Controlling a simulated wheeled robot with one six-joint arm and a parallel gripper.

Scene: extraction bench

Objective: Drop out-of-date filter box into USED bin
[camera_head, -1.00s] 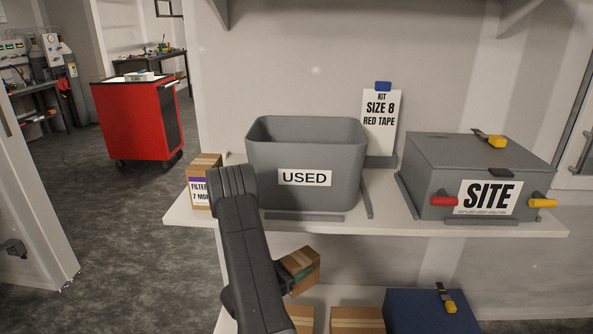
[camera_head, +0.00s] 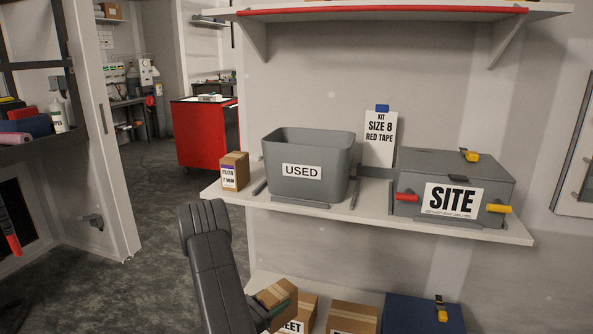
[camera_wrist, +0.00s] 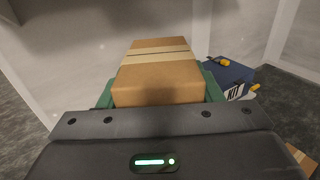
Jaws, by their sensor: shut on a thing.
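My gripper (camera_wrist: 160,95) is shut on a brown cardboard box (camera_wrist: 158,78) with a paler tape strip. Green finger pads show on both sides of it in the wrist view. In the head view the held box (camera_head: 276,294) is low, beside my arm, below the shelf's front edge. No label on it is readable. The grey open-topped USED bin (camera_head: 300,185) stands on the shelf, above and beyond the held box. Its inside floor is hidden. A second brown box (camera_head: 236,172), with a purple-striped filter label, stands left of the bin.
Below are cardboard boxes (camera_head: 352,316) and a blue case (camera_head: 420,314). An upper shelf (camera_head: 400,14) hangs above. Open floor lies left.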

